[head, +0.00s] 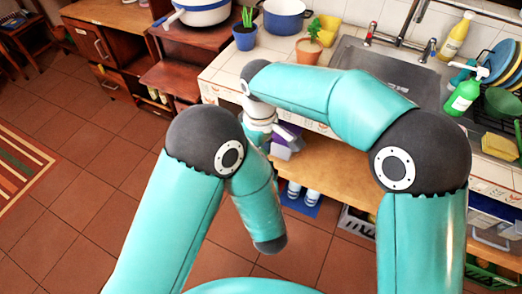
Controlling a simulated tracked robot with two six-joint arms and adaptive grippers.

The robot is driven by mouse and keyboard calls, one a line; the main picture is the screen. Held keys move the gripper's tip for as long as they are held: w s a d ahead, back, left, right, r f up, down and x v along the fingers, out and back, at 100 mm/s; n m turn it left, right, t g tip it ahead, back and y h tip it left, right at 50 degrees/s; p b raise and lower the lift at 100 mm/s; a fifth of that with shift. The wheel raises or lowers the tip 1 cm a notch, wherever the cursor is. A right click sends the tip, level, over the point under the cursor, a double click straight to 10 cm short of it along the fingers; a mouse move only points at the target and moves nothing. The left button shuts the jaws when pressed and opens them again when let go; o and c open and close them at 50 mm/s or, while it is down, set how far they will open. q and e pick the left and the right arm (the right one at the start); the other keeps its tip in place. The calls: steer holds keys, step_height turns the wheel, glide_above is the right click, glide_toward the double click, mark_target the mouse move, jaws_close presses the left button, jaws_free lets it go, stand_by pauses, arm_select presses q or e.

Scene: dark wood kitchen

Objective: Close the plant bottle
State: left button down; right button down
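No view names the plant bottle for sure. A green spray bottle with a white trigger head (464,94) stands upright at the right of the sink; whether it is open or closed cannot be told. A yellow bottle (455,36) stands behind the sink. My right arm reaches across to the left over the counter front. Pale wrist parts, seemingly of my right gripper (284,134), hang below its dark end, partly hidden by my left arm; its finger state is unclear. My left arm is folded downward, and its gripper is not visible.
A blue pot with a plant (245,38) and a terracotta pot with a plant (309,49) stand on the tiled counter left of the sink (385,72). Dishes and a sponge (499,146) crowd the right. A wooden shelf lies below; open floor is at left.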

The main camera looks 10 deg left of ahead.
steer(key=m, duration=0.5)
steer(key=shift+m, duration=0.3)
steer(key=c, duration=0.7)
jaws_free()
steer(key=shift+c, duration=0.2)
steer(key=shift+r, duration=2.25)
steer(key=shift+c, duration=0.3)
